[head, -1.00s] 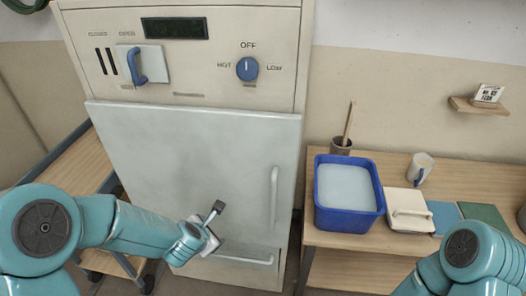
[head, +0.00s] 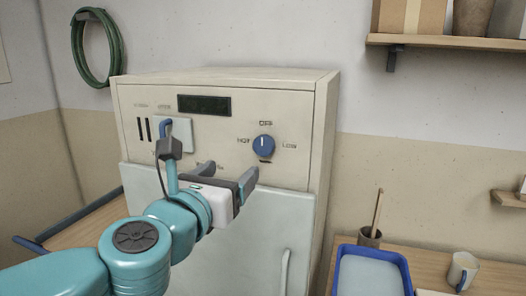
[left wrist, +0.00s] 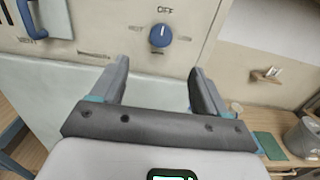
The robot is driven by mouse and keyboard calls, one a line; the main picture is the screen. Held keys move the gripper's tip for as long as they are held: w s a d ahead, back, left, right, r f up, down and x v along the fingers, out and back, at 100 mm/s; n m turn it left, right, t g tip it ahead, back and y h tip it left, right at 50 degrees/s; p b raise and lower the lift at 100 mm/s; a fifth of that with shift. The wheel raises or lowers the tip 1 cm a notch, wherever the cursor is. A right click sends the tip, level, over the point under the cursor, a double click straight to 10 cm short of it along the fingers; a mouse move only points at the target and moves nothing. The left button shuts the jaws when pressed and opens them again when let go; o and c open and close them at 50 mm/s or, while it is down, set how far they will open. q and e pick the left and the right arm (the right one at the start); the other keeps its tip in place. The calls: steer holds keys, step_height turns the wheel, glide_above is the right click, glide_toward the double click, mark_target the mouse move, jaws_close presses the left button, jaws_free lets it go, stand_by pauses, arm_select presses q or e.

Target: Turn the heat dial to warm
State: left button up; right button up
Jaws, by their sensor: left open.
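The heat dial (head: 263,145) is a round blue knob on the cream kiln's upper panel. Its white pointer line is upright, toward OFF. HOT is at its left and LOW at its right; the mark under it is too small to read. The dial also shows in the left wrist view (left wrist: 160,36), ahead of and between my fingertips. My left gripper (head: 228,172) is open and empty, in front of the panel, lower and left of the dial and apart from it. In the left wrist view its jaws (left wrist: 158,66) are spread wide. My right gripper is out of view.
A blue-handled slider (head: 172,136) is on the panel's left, partly behind my wrist. The kiln door (head: 265,235) is below the panel. A table at right holds a blue tub (head: 372,262), a mug (head: 462,270) and a brush pot (head: 370,237). A shelf (head: 440,42) hangs at upper right.

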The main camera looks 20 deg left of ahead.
mark_target(262, 145)
arm_select(q)
steer(key=w, duration=0.5)
steer(key=w+p, duration=0.1)
steer(key=w, duration=0.4)
steer(key=w+d+p, duration=0.1)
steer(key=w, duration=0.4)
steer(key=shift+w, duration=0.15)
steer(key=shift+w+a+f, duration=0.1)
steer(key=shift+w+a, duration=0.05)
steer(key=shift+w, duration=0.3)
steer(key=shift+c, duration=0.3)
steer(key=c, duration=1)
